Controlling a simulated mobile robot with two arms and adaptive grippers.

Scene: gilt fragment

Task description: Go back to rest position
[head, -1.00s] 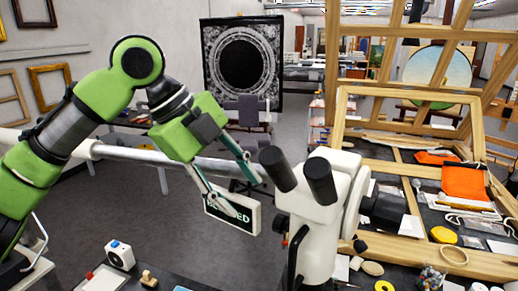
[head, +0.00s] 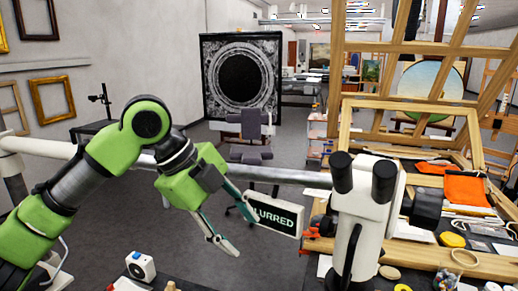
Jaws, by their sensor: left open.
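My left gripper (head: 246,238) is open and empty, in the middle of the head view. Its green arm comes in from the left, bent at a raised elbow. The two fingers are spread and point down to the right. A sign reading "BLURRED" (head: 283,217) stands just right of the fingers, beside a white microscope (head: 362,215) with two dark eyepieces. The upper finger overlaps the sign's left edge in the picture; I cannot tell whether they touch. My right gripper is not in view.
A workbench at the right holds wooden frames (head: 410,252), an orange cloth (head: 465,189) and a yellow disc (head: 452,240). A white device with a round dark lens (head: 140,266) is at the lower left. Grey floor (head: 100,215) lies beyond. A chair (head: 250,130) stands farther back.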

